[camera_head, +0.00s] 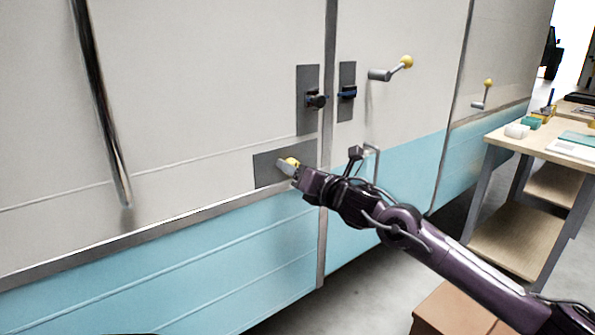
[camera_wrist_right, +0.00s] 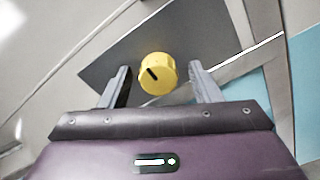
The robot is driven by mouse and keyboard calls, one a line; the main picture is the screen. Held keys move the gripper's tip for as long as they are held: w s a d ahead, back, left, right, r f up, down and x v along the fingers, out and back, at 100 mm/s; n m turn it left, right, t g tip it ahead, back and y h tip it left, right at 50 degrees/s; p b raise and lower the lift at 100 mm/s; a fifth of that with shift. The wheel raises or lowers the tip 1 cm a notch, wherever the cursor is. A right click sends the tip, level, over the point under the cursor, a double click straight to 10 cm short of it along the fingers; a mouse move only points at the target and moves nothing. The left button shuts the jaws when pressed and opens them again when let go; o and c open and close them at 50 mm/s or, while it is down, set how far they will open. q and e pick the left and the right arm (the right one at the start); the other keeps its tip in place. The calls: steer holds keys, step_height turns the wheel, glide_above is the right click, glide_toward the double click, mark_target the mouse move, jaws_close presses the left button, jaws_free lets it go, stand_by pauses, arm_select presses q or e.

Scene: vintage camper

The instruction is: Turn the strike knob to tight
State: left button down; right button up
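A yellow round knob (camera_wrist_right: 158,74) with a black pointer line sits on a dark grey plate (camera_wrist_right: 110,68) on the camper wall. In the right wrist view its pointer aims toward the upper left. My right gripper (camera_wrist_right: 160,85) is open, with one finger on each side of the knob and a visible gap on both sides. In the head view the knob (camera_head: 291,162) shows at the fingertips of my right gripper (camera_head: 287,166), partly hidden, and the plate (camera_head: 266,168) lies behind it. No printed marks around the knob are legible. My left gripper is out of view.
Above are a black latch (camera_head: 315,98) on a grey plate and a blue-black catch (camera_head: 347,92). A yellow-tipped crank (camera_head: 392,68) is to their right. A long dark handle (camera_head: 105,110) stands at left. A wooden workbench (camera_head: 535,143) and a brown box (camera_head: 450,310) are at right.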

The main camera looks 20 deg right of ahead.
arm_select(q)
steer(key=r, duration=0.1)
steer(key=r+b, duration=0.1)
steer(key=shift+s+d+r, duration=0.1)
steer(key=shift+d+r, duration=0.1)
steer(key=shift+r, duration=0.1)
arm_select(e)
steer(key=v, duration=0.7)
steer(key=shift+s+d, duration=0.15)
steer(key=shift+s, duration=0.2)
